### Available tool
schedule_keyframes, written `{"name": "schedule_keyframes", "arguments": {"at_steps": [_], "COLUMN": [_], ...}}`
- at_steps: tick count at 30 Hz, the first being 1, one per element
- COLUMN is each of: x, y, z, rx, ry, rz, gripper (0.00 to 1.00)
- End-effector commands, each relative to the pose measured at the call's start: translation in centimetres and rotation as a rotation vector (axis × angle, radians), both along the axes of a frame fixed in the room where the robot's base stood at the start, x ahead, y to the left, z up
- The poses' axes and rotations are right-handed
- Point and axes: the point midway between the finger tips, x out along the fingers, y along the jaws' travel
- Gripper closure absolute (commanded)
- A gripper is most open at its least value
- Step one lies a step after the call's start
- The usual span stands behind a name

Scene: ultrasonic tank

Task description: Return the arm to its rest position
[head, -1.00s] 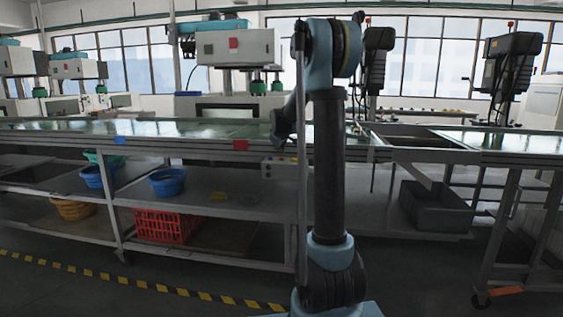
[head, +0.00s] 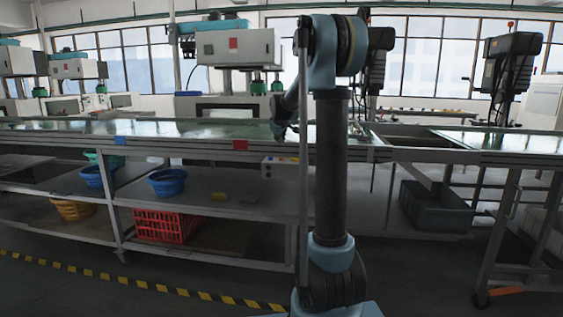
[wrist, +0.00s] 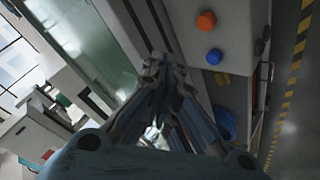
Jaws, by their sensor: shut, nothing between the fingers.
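My arm stands upright in the middle of the head view and bends over at its top. My gripper (head: 279,134) shows small and dark, left of my upright arm link, in front of the bench top; part of my forearm is hidden behind that link. In the wrist view my gripper (wrist: 163,72) has its fingers drawn together, with nothing between them. It hangs beside the front edge of the bench (head: 200,129), apart from the objects on the shelf.
A button box (head: 281,168) sits under the bench edge; its orange knob (wrist: 206,20) shows close in the wrist view. The lower shelf holds a blue basin (head: 167,182) and, beneath, a red crate (head: 166,226). A grey bin (head: 436,207) stands right. Floor in front is clear.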

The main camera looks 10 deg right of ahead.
Motion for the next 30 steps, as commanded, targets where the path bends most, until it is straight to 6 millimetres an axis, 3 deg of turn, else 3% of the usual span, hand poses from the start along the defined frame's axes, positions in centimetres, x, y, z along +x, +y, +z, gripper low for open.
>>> {"name": "schedule_keyframes", "arguments": {"at_steps": [13, 17, 20, 30], "x": [0.0, -1.2, -3.8, -16.7], "y": [0.0, -0.1, -0.4, -1.2], "z": [0.0, 0.0, -0.2, -2.2], "rx": [0.000, 0.010, 0.029, 0.131], "ry": [0.000, 0.010, 0.032, 0.149], "rz": [0.000, -0.010, -0.030, -0.146], "gripper": [1.00, 1.00, 1.00, 1.00]}}
